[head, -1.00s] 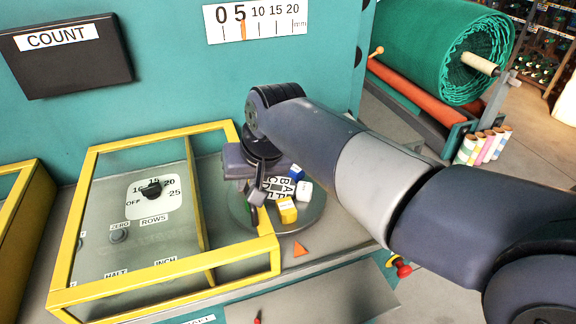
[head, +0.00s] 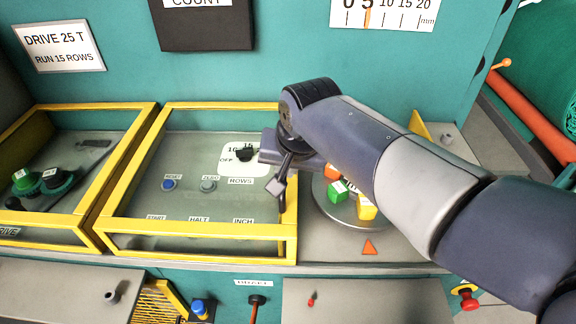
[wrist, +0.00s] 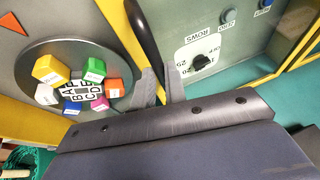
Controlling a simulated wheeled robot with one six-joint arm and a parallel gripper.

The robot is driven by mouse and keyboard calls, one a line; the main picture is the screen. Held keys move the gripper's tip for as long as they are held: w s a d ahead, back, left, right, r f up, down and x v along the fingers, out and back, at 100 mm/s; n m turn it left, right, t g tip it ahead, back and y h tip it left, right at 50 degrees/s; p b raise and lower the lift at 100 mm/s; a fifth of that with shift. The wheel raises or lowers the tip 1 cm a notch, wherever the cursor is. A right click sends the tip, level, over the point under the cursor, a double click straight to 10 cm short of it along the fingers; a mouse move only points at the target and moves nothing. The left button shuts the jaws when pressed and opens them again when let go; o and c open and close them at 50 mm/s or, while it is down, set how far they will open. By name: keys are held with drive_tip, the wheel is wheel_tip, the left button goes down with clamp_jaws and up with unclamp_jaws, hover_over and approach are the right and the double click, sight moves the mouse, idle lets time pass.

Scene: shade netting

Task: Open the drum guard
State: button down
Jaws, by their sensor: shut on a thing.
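A yellow-framed clear guard (head: 196,255) stands over the panel with the ROWS dial (head: 243,155) and looks closed. No label shows whether it is the drum guard. My gripper (head: 277,188) is at its right end, in front of the frame's right post. In the wrist view my gripper (wrist: 160,90) has its two fingers close together beside a yellow frame strip. A black curved bar (wrist: 146,40) runs down between them, and the gripper is shut on it. The exact grip point is partly hidden.
Right of the guard a round plate (head: 335,212) carries several coloured blocks, partly hidden by my arm. An orange triangle (head: 369,247) lies in front of it. A second yellow-framed guard (head: 90,210) stands at the left. A red knob (head: 467,298) is at lower right.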

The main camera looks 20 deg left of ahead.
drive_tip(key=c, duration=1.5)
unclamp_jaws()
drive_tip(key=shift+o, duration=0.2)
drive_tip(key=v, duration=1)
drive_tip(key=shift+r, duration=0.35)
drive_tip(key=shift+s+d, duration=0.1)
drive_tip(key=shift+s, duration=0.05)
drive_tip(key=x, duration=1.1)
drive_tip(key=shift+d+r, duration=0.1)
drive_tip(key=shift+d, duration=0.5)
